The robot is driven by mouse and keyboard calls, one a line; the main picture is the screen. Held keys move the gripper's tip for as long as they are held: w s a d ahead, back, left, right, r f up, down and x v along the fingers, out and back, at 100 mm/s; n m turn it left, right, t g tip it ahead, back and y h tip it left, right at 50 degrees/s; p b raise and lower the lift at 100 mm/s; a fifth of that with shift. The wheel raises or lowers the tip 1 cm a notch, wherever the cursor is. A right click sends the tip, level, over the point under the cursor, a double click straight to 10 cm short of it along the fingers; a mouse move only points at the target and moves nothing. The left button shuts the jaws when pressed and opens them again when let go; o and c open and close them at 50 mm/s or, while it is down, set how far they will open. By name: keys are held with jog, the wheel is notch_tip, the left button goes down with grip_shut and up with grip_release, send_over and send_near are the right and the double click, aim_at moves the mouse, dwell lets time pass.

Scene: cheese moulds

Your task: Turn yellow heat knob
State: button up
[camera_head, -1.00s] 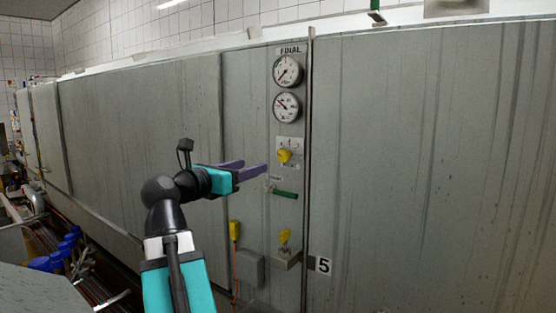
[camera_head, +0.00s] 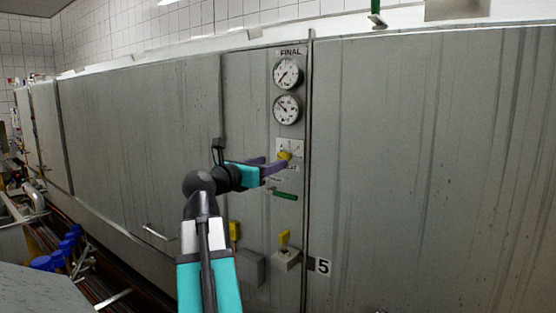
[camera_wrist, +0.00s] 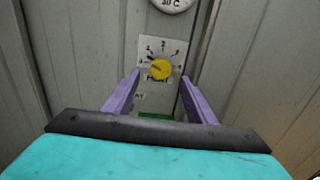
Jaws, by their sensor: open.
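The yellow heat knob (camera_head: 284,156) sits on a white numbered dial plate (camera_head: 296,146) on the grey metal panel, below two round gauges. In the wrist view the yellow knob (camera_wrist: 160,69) shows ahead, between and beyond the two purple fingers, a little above the line of their tips. My gripper (camera_head: 275,164) is open with nothing between its fingers. In the wrist view my gripper (camera_wrist: 160,78) has its fingers spread on either side of the knob. In the head view a fingertip overlaps the knob's lower edge; I cannot tell whether they touch.
A green handle (camera_head: 284,194) is just below the knob. Another yellow knob (camera_head: 284,237) sits on a grey box lower down, and a yellow switch (camera_head: 234,231) is to its left. A vertical pipe (camera_head: 308,180) runs right of the dial.

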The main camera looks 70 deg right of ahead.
aim_at(286, 157)
jog(key=p+x, duration=0.1)
jog(key=x, duration=0.4)
